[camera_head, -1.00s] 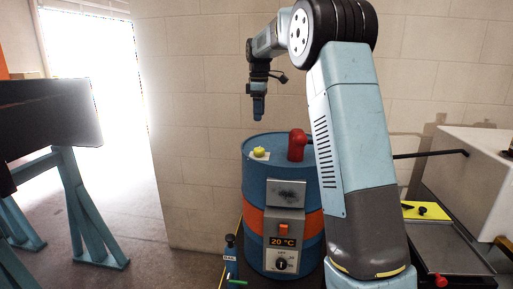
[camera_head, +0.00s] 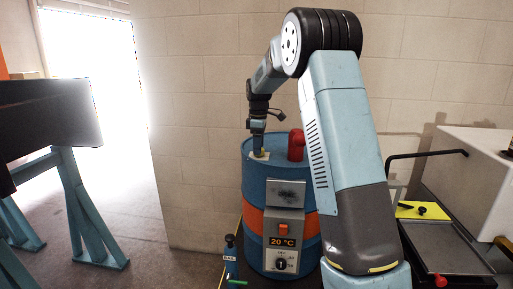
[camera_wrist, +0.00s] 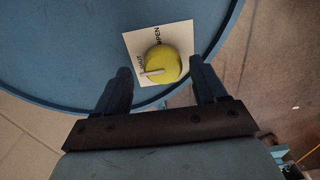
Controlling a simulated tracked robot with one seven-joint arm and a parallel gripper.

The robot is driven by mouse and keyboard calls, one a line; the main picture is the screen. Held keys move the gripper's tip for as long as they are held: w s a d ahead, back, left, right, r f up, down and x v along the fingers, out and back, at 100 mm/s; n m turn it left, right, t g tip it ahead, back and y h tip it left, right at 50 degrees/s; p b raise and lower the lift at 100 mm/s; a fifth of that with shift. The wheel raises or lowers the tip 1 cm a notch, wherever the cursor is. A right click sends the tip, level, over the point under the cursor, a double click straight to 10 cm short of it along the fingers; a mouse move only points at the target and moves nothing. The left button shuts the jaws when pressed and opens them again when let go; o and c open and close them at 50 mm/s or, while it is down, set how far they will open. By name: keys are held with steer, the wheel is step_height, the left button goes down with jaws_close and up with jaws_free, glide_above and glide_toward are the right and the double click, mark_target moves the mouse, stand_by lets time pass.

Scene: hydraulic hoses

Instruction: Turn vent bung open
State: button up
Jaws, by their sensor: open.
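The vent bung is a yellow round knob with a pale pointer bar, on top of the blue drum (camera_head: 257,178). In the wrist view the bung (camera_wrist: 163,64) sits on a white label plate (camera_wrist: 180,33) lettered "OPEN" at the upper right and a partly hidden word at the left. The pale pointer lies toward the left word. My gripper (camera_head: 259,152) points down just above the drum top and hides the bung in the head view. In the wrist view my gripper (camera_wrist: 163,82) is open, with one finger on each side of the bung, apart from it.
A red fitting (camera_head: 296,145) stands on the drum top just right of my gripper. The drum front has a control box (camera_head: 284,243) reading 20 °C. A steel tray (camera_head: 445,245) and yellow plate (camera_head: 422,211) lie at right. A teal-legged bench (camera_head: 80,200) stands left.

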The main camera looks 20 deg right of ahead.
steer(key=shift+f, duration=0.5)
steer(key=shift+a+r, duration=0.1)
steer(key=shift+r, duration=0.1)
steer(key=c, duration=1.1)
